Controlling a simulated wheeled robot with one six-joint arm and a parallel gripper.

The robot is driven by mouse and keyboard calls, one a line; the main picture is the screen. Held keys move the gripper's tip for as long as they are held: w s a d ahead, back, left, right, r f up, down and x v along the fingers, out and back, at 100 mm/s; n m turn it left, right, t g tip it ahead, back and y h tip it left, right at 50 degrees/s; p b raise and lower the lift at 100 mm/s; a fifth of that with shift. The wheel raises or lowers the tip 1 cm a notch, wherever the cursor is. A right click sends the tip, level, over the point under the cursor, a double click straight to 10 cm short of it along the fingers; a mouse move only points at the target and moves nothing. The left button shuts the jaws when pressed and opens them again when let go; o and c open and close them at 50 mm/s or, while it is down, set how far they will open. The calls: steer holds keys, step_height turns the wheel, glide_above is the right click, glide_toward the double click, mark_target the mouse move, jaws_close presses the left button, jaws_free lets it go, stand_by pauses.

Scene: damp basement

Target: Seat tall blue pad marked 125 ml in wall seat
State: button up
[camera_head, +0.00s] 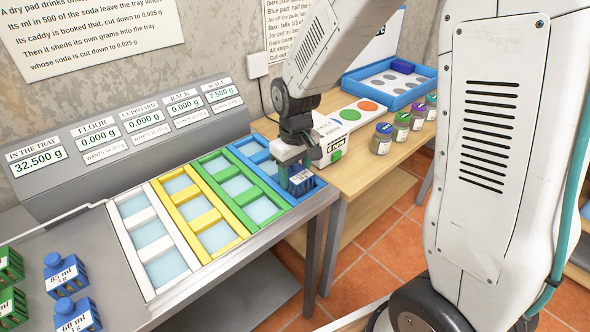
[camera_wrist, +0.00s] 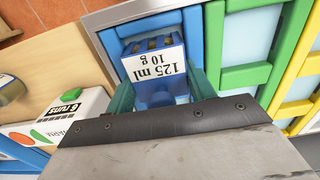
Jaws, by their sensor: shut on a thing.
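The tall blue pad (camera_wrist: 155,62) shows a white label reading "125 ml 10 g" in the wrist view. My gripper (camera_wrist: 163,88) is shut on it, with one green finger on each side. The pad is upright within the near end cell of the blue frame (camera_wrist: 193,35), the rightmost frame. I cannot tell whether it rests on the cell's bottom. In the head view my gripper (camera_head: 293,172) is over that near cell, and the pad (camera_head: 302,182) shows below it. The wall display (camera_head: 223,93) reads 7.500 g; the tray display (camera_head: 39,160) reads 32.500 g.
Green (camera_head: 214,167), yellow (camera_head: 189,185) and white (camera_head: 149,244) frames stand to the left. Blue bottle-shaped pads (camera_head: 67,275) and green ones (camera_head: 10,302) are at lower left. A wooden table (camera_head: 372,172) at right holds jars (camera_head: 381,139), a button box (camera_head: 345,122) and a blue tray (camera_head: 420,92).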

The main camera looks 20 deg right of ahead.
steer(key=o, duration=1)
step_height(320, 180, up, 12)
steer(key=shift+r, duration=0.25)
steer(key=s+d+r+m, duration=0.1)
steer(key=s, duration=0.7)
steer(key=s+d+r+m, duration=0.1)
steer(key=s+r, duration=0.1)
steer(key=s, duration=0.6)
steer(key=s+d+r+m+t, duration=0.1)
steer(key=s+r, duration=0.1)
steer(key=s, duration=0.6)
steer(key=shift+s+d+r+m, duration=0.1)
steer(key=shift+d+r+m, duration=0.1)
steer(key=shift+d+m, duration=0.15)
